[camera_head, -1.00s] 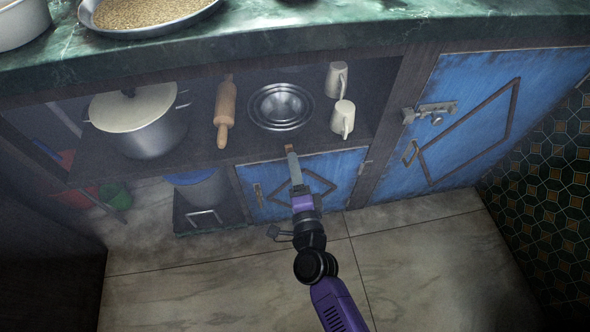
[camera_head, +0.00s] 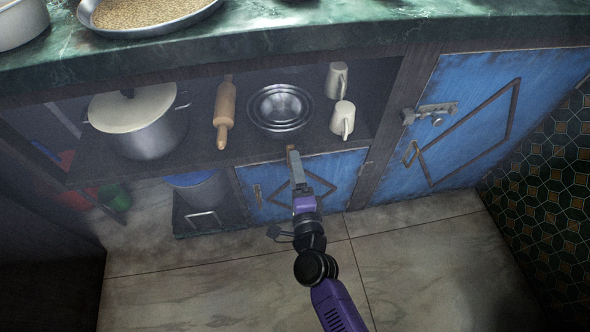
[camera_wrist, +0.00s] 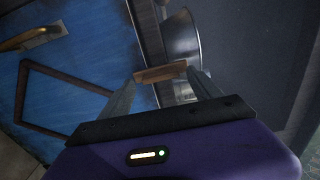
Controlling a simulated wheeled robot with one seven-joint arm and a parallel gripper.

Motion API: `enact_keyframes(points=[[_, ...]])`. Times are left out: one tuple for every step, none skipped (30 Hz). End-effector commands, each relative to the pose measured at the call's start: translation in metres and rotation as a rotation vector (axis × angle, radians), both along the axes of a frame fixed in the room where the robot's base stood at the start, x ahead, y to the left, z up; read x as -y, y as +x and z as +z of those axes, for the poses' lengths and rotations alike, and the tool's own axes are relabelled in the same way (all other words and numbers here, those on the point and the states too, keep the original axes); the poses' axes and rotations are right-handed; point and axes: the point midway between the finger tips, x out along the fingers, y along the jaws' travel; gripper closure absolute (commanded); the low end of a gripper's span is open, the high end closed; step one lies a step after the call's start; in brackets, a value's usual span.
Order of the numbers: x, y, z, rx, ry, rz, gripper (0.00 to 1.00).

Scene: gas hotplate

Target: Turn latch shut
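A small brown wooden latch (camera_head: 292,153) sits at the top edge of the low blue cupboard door (camera_head: 327,170), under the shelf. The door looks closed in its frame. My gripper (camera_head: 297,165) reaches up in front of this door, with its fingers at the latch and hiding part of it. In the wrist view, the latch (camera_wrist: 160,72) lies across the space between my two spread fingertips (camera_wrist: 163,80). Its ends come close to both fingers; I cannot tell whether they touch. The blue door (camera_wrist: 75,70) with its handle (camera_wrist: 35,38) is at the left there.
The shelf above holds a lidded pot (camera_head: 145,120), a rolling pin (camera_head: 224,112), metal bowls (camera_head: 280,106) and two mugs (camera_head: 343,120). A larger blue door (camera_head: 465,130) with a metal bolt (camera_head: 432,113) is at the right. The tiled floor (camera_head: 430,255) is clear.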

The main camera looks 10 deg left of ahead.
Motion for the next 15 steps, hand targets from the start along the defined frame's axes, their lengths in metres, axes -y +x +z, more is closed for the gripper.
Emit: enact_keyframes(points=[[0.000, 0.000, 0.000, 0.001, 0.000, 0.000, 0.27], [0.000, 0.000, 0.000, 0.001, -0.001, 0.000, 0.27], [0.000, 0.000, 0.001, 0.001, -0.001, 0.000, 0.27], [0.000, 0.000, 0.001, 0.001, -0.001, 0.000, 0.27], [0.000, 0.000, 0.001, 0.001, -0.001, 0.000, 0.27], [0.000, 0.000, 0.001, 0.001, -0.001, 0.000, 0.27], [0.000, 0.000, 0.001, 0.001, -0.001, 0.000, 0.27], [0.000, 0.000, 0.001, 0.001, -0.001, 0.000, 0.27], [0.000, -0.002, 0.001, 0.002, -0.002, 0.000, 0.27], [0.001, -0.004, 0.001, 0.001, -0.002, 0.000, 0.27], [0.002, -0.007, 0.001, 0.001, -0.002, 0.001, 0.27], [0.003, -0.011, 0.001, 0.001, -0.003, 0.001, 0.27], [0.004, -0.015, 0.001, 0.001, -0.003, 0.001, 0.27], [0.005, -0.020, 0.001, 0.000, -0.002, 0.001, 0.27], [0.007, -0.026, 0.001, -0.001, -0.001, 0.001, 0.27]])
